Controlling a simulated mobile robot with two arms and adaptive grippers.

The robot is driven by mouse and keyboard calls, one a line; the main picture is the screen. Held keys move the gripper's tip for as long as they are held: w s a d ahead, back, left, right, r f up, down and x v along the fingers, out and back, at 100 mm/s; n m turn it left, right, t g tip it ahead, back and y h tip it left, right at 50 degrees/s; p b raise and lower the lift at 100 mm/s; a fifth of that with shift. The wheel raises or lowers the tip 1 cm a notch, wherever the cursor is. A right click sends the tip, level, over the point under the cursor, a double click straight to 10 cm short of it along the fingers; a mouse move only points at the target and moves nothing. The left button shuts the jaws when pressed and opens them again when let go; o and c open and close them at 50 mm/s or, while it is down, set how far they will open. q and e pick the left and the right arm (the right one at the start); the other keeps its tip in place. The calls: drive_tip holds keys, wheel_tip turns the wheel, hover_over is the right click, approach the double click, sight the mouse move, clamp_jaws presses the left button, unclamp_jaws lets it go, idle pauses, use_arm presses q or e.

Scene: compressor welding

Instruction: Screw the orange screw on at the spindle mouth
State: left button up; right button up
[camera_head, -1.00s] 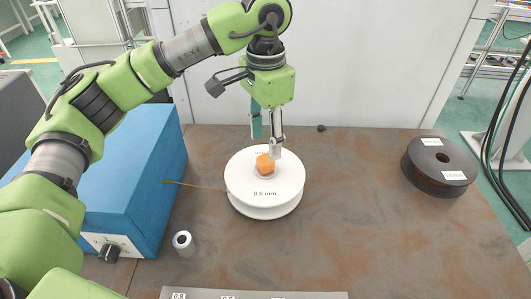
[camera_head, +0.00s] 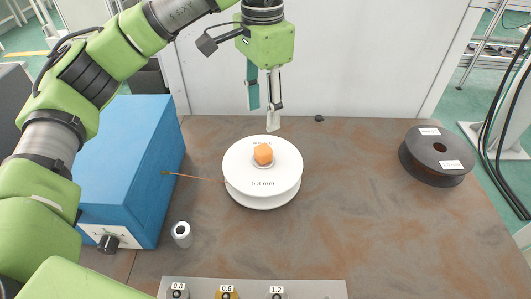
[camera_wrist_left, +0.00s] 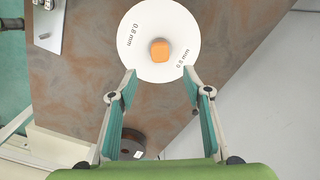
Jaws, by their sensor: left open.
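The orange screw (camera_head: 263,153) sits at the centre of a white spool (camera_head: 262,182) marked 0.8 mm, over the spindle mouth, which is hidden under it. The left wrist view also shows the orange screw (camera_wrist_left: 160,51) from above, at the middle of the white spool (camera_wrist_left: 134,36). My left gripper (camera_head: 262,118) is open and empty, above and behind the screw, not touching it. Its two fingers (camera_wrist_left: 157,72) are spread wide in the left wrist view, with their tips near the spool's edge. How far the screw is turned in cannot be told. My right gripper is not in view.
A blue box (camera_head: 130,165) stands left, with a copper wire (camera_head: 190,176) running to the spool. A small white cylinder (camera_head: 181,235) stands near it. A black spool (camera_head: 437,157) lies at right. A grey plate (camera_head: 250,289) with labelled nozzles is at the front. The table between is clear.

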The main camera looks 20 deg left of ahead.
sight(264, 148)
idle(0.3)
use_arm(q)
wheel_tip(264, 148, down, 12)
drive_tip(key=m+p, duration=1.5)
drive_tip(key=m, duration=2.1)
drive_tip(key=shift+w, duration=0.1)
